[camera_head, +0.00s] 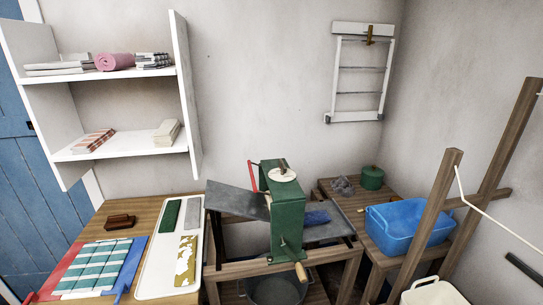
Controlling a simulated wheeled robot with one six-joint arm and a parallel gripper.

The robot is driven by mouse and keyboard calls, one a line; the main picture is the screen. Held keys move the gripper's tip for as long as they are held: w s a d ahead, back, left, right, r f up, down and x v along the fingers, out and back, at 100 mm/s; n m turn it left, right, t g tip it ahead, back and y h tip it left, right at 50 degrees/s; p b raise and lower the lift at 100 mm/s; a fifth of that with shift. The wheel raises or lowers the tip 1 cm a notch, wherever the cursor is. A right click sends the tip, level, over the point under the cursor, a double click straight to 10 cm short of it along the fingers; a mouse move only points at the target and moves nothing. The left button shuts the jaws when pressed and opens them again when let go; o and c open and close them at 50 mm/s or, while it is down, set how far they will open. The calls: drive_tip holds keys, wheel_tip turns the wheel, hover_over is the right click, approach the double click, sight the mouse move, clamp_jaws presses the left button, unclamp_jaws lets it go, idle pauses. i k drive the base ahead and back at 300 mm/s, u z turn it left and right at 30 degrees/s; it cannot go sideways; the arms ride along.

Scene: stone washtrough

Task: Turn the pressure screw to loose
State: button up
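A green upright wringer (288,222) stands in the middle, above a wooden stand. A round cream knob (282,174) with a small dark mark sits on its top and looks like the pressure screw. Whether it is tight or loose I cannot tell. A red bar (253,176) rises at the wringer's left side. A wooden grip (300,272) sticks out low at its front. My gripper is not in view.
Grey boards (238,200) slope out beside the wringer, with a blue cloth (317,217) on the right one. A dark tub (275,290) is below. A blue basin (408,228) and wooden posts (428,220) stand right. A wooden table (90,235) holds cloths at left.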

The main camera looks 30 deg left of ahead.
sight(283, 169)
drive_tip(key=u, duration=0.7)
drive_tip(key=i, duration=0.65)
drive_tip(key=u, duration=0.8)
